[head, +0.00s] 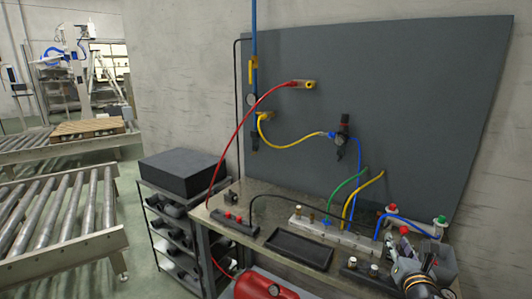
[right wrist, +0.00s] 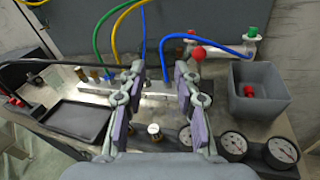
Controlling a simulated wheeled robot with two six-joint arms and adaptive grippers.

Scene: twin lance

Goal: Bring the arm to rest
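My right gripper (head: 405,250) is at the lower right of the head view, over the right part of the workbench. In the right wrist view its two purple-padded fingers (right wrist: 160,105) stand apart with nothing held between them. Behind and below the fingers is a light manifold block (right wrist: 100,88) with coloured hoses, which also shows in the head view (head: 338,233). My left gripper is in neither view.
A dark shallow tray (head: 298,250) lies on the workbench (head: 262,203). In the right wrist view, a grey bin (right wrist: 262,108) holding a red-ended part (right wrist: 249,91) and round gauges (right wrist: 233,144) sit close right of the gripper. A red tank (head: 262,286) is low in front.

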